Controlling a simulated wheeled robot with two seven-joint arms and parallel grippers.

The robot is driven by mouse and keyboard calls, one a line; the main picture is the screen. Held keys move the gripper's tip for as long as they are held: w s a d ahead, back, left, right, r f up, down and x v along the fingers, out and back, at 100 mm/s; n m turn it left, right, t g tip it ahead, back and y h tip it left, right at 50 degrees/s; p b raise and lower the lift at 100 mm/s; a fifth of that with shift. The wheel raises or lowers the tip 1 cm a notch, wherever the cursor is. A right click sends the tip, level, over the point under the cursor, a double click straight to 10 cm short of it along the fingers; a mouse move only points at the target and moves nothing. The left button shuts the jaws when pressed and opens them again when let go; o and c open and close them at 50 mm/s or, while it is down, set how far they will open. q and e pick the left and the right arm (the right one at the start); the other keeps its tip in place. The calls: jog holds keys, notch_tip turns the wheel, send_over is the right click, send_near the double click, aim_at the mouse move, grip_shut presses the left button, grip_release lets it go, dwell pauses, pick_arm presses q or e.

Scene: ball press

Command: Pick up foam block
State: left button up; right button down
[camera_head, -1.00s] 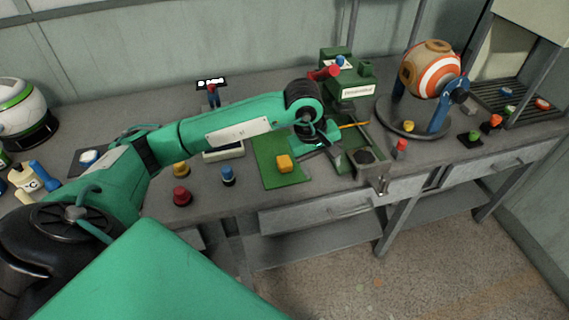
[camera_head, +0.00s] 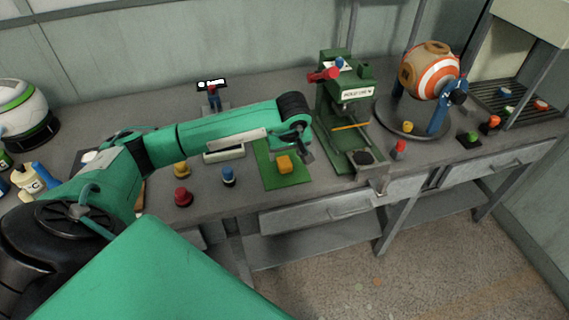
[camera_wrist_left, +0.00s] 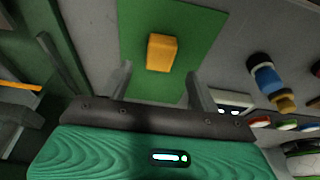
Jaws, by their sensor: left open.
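The foam block is a small yellow-orange block (camera_head: 284,164) lying on a green mat (camera_head: 291,182) on the workbench. In the left wrist view the block (camera_wrist_left: 161,52) sits ahead of and roughly between the fingers, apart from them, with the green mat (camera_wrist_left: 138,20) under it. My left gripper (camera_head: 306,150) is at the end of the teal arm, just right of the block in the head view. In the wrist view the left gripper (camera_wrist_left: 160,88) is open, one finger on each side, with nothing between them. My right gripper does not show.
A green press (camera_head: 345,110) stands right of the mat. A striped ball (camera_head: 432,72) sits on a round stand further right. A red knob (camera_head: 183,197), a blue knob (camera_head: 228,176) and a yellow knob (camera_head: 181,169) stand left of the mat, near my arm.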

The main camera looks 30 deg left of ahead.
aim_at(285, 162)
pick_arm(q)
jog(key=p+x, duration=0.1)
jog(key=x, duration=0.3)
jog(key=shift+s+f, duration=0.1)
jog(key=shift+f, duration=0.4)
jog(key=shift+c, duration=0.4)
jog(key=c, duration=1)
jog(key=shift+c, duration=0.2)
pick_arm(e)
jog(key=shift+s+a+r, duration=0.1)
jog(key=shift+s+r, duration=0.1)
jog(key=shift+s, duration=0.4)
